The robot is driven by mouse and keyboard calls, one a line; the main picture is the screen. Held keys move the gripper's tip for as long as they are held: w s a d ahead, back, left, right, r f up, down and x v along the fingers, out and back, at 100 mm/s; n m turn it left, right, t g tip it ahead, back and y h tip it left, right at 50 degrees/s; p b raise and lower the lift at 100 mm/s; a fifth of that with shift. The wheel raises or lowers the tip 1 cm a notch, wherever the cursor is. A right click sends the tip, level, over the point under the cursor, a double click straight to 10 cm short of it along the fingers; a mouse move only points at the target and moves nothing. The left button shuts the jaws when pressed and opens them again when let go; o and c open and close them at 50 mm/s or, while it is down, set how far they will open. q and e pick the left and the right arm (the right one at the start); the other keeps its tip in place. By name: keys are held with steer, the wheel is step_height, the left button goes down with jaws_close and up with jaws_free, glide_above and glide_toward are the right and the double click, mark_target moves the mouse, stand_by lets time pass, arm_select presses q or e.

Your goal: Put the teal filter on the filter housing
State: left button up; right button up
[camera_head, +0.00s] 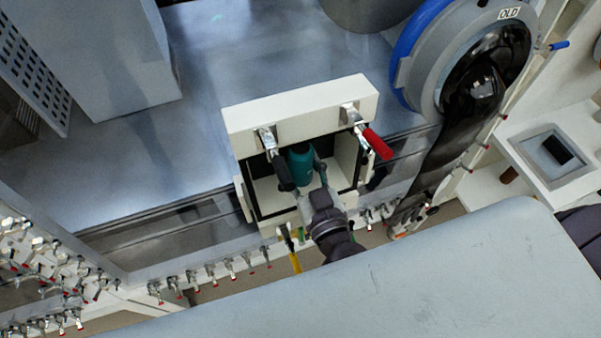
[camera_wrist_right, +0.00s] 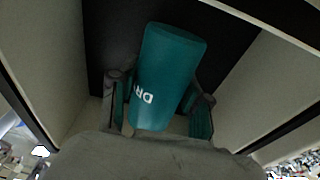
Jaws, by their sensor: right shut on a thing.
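The teal filter (camera_head: 299,163) is a cylinder with white letters starting "DR" in the right wrist view (camera_wrist_right: 172,70). My right gripper (camera_head: 308,178) is shut on it, with a finger on each side in the wrist view (camera_wrist_right: 160,100). The filter housing (camera_head: 246,118) looks like a cream open box with a dark inner back and two toggle clamps on its top rim. The filter is within the box opening, between its side walls. Whether it touches the back cannot be told. My left gripper is not in view.
The left clamp has a black handle (camera_head: 279,170) close beside the filter; the right clamp has a red handle (camera_head: 377,144). A round port marked OLD with a black glove (camera_head: 480,85) is at right. Several small valves (camera_head: 210,270) line the lower left. A grey panel (camera_head: 440,285) fills the foreground.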

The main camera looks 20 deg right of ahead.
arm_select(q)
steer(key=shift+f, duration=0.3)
arm_select(e)
steer(key=shift+f, duration=0.1)
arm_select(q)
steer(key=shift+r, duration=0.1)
arm_select(e)
steer(key=shift+f, duration=0.6)
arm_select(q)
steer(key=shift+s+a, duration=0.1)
arm_select(e)
steer(key=o, duration=1.3)
steer(key=shift+c, duration=0.2)
